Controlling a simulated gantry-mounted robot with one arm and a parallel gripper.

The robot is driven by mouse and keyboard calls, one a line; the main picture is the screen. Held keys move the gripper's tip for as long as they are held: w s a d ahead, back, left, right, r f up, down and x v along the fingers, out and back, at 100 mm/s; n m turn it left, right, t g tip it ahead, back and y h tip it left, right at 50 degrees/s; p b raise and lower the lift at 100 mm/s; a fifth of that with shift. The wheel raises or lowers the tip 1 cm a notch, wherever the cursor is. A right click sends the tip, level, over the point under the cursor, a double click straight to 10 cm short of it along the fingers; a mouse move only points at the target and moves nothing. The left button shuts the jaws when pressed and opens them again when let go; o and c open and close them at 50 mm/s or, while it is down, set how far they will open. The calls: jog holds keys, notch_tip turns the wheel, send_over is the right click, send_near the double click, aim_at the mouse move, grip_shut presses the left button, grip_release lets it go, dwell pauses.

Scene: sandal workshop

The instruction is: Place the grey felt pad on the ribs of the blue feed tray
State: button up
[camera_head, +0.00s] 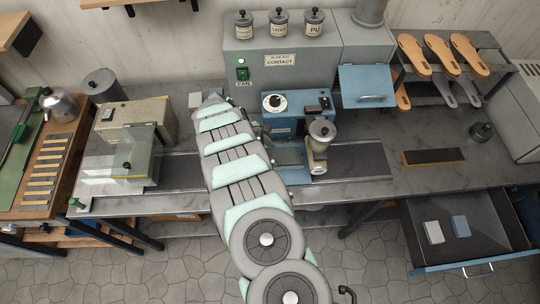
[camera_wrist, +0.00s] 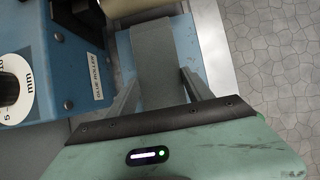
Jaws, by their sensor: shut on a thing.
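In the wrist view my gripper (camera_wrist: 163,88) is shut on the grey felt pad (camera_wrist: 153,48), a flat grey piece between its two fingers. The pad lies over the blue feed tray (camera_wrist: 187,44), whose blue edges show on both sides of it. I cannot tell whether the pad touches the tray. The tray's ribs are hidden under the pad and fingers. In the head view the blue tray (camera_head: 291,158) sits in front of the blue glue roller (camera_head: 285,122). My arm hides my gripper and the pad there.
The glue roller's body (camera_wrist: 65,55) is close on the left in the wrist view. A clear-guarded machine (camera_head: 130,160) stands left. An open drawer (camera_head: 478,258) at lower right holds a grey and a blue block.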

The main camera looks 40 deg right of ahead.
jog(key=shift+s+f, duration=0.1)
jog(key=shift+f, duration=1.1)
jog(key=shift+f+b, duration=0.25)
jog(key=shift+b, duration=0.05)
jog(key=o, duration=1.2)
jog(key=shift+r, duration=0.1)
jog(key=shift+r+p, duration=0.2)
jog(key=shift+p, duration=0.15)
jog(key=b+v, duration=0.3)
jog(key=v, duration=0.9)
